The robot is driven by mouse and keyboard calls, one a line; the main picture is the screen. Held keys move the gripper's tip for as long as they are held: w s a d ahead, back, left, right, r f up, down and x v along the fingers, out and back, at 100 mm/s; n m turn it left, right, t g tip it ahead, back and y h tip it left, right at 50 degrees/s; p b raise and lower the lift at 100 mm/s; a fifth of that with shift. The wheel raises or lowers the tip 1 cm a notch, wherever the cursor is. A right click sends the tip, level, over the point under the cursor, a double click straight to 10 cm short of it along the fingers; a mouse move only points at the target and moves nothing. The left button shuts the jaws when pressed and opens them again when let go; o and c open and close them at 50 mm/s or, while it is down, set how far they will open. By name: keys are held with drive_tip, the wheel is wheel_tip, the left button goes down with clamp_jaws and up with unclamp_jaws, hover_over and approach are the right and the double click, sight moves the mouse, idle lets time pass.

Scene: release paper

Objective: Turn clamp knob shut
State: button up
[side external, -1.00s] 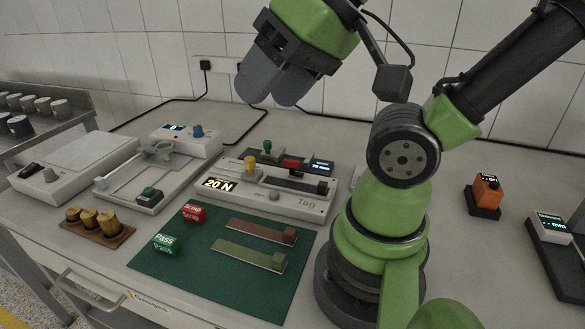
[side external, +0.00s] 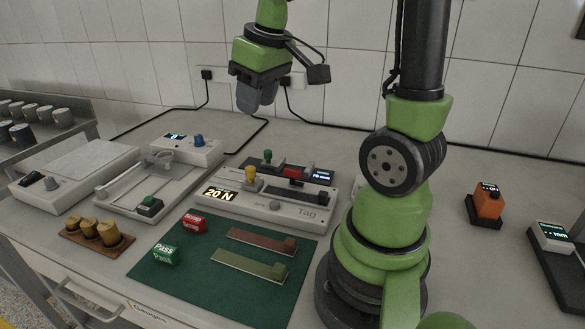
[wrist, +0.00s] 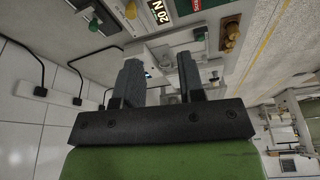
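The tester marked Tag (side external: 307,211) stands mid-table with a lit 20 N display. I cannot tell which is the clamp knob or how far either is turned. Both show at the top of the wrist view, yellow (wrist: 131,10) and green (wrist: 94,24). My gripper (side external: 256,108) hangs in the air above and behind the tester, fingers pointing down, touching nothing. In the wrist view its fingers (wrist: 160,72) stand apart with nothing between them.
A device with a blue knob (side external: 198,141) and a flat-topped scale (side external: 75,165) stand at left. A green mat (side external: 215,285) in front holds two strips and Pass and red blocks. Brass weights (side external: 108,235) sit at front left. Cables run along the back wall.

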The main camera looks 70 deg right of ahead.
drive_tip(key=d+f+g, duration=0.2)
drive_tip(key=d+f, duration=0.3)
drive_tip(key=d, duration=0.2)
drive_tip(key=n+g, duration=0.1)
drive_tip(key=n, duration=0.1)
hover_over(292, 170)
wheel_tip(292, 170, down, 6)
drive_tip(key=shift+y, duration=0.3)
wheel_tip(292, 170, down, 10)
drive_tip(key=shift+r, duration=0.1)
clamp_jaws()
